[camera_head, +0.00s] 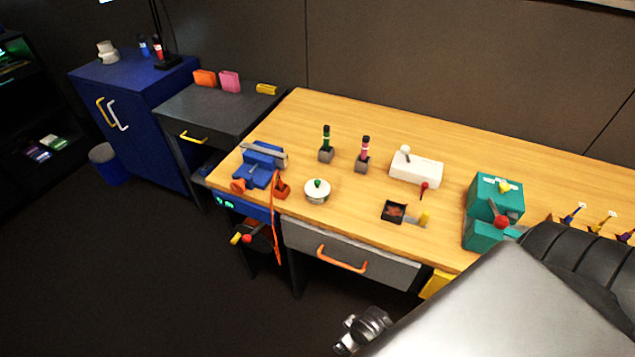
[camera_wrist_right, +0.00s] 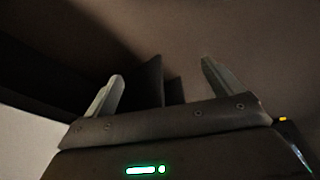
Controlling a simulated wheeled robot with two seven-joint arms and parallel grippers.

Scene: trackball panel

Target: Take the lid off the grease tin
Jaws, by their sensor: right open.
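The grease tin (camera_head: 317,196) is a small round white tin near the front edge of the wooden bench in the head view. Its lid (camera_head: 318,186), with a green knob on top, sits on it. My right gripper (camera_wrist_right: 162,70) shows in the right wrist view with its two fingers spread apart and nothing between them. It is away from the tin, which is not in the wrist view. My left gripper is not in view.
Left of the tin are a blue vise (camera_head: 258,165) and an orange clamp-like piece (camera_head: 282,190). Behind it stand a green-topped tool (camera_head: 326,145) and a red-topped tool (camera_head: 363,153). A drawer (camera_head: 345,262) is below.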

